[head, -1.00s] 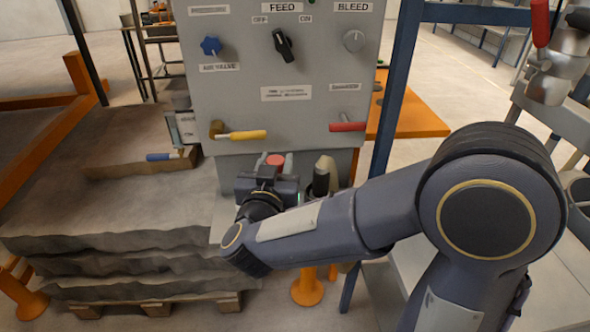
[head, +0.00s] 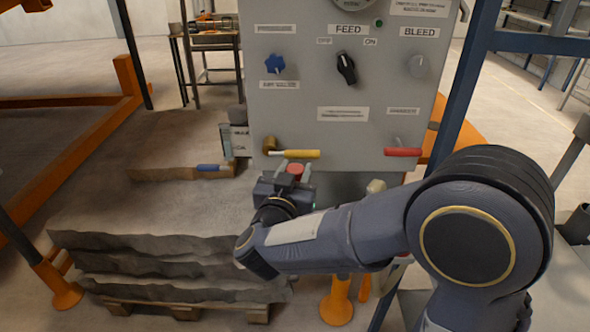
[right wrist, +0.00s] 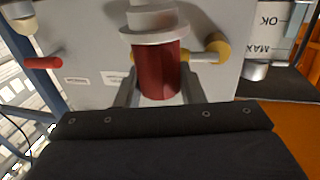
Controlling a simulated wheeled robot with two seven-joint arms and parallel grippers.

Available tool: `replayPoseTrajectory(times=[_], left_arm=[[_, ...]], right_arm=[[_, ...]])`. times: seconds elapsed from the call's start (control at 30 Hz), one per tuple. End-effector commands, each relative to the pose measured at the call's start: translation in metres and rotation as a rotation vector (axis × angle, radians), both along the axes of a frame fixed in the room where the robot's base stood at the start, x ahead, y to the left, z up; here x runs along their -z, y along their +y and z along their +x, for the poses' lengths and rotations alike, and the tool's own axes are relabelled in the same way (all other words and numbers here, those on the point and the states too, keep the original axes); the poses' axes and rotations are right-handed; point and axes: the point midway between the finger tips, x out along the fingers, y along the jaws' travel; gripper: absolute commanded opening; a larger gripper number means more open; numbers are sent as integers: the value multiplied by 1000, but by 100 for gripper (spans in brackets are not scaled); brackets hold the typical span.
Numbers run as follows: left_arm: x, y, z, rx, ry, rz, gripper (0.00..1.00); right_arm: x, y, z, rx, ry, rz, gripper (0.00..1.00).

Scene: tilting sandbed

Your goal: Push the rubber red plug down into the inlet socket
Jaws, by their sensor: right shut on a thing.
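The red plug (head: 296,169) shows its top in the head view, just below the front panel and left of its middle. In the right wrist view the plug (right wrist: 158,70) is a dark red cylinder between my two fingers. My right gripper (head: 293,179) is shut on it, one finger on each side. A pale grey stepped round fitting (right wrist: 152,20) lines up with the plug's far end in the wrist view. Whether it is the inlet socket, and how deep the plug sits, I cannot tell. My left gripper is not in view.
The grey control panel (head: 340,80) stands right behind the gripper. A yellow-handled valve (head: 300,154) is just above the plug, and a red-handled one (head: 403,152) is to the right. The sandbed (head: 130,215) lies left. A blue post (head: 462,85) rises right.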

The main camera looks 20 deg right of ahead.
Motion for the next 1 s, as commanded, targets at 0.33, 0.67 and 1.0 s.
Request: replayPoseTrajectory(times=[0.33,0.67,1.0], left_arm=[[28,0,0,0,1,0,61],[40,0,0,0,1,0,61],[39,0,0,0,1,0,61]], right_arm=[[36,0,0,0,0,-1,7],[54,0,0,-1,-1,-2,7],[53,0,0,-1,-2,-1,7]])
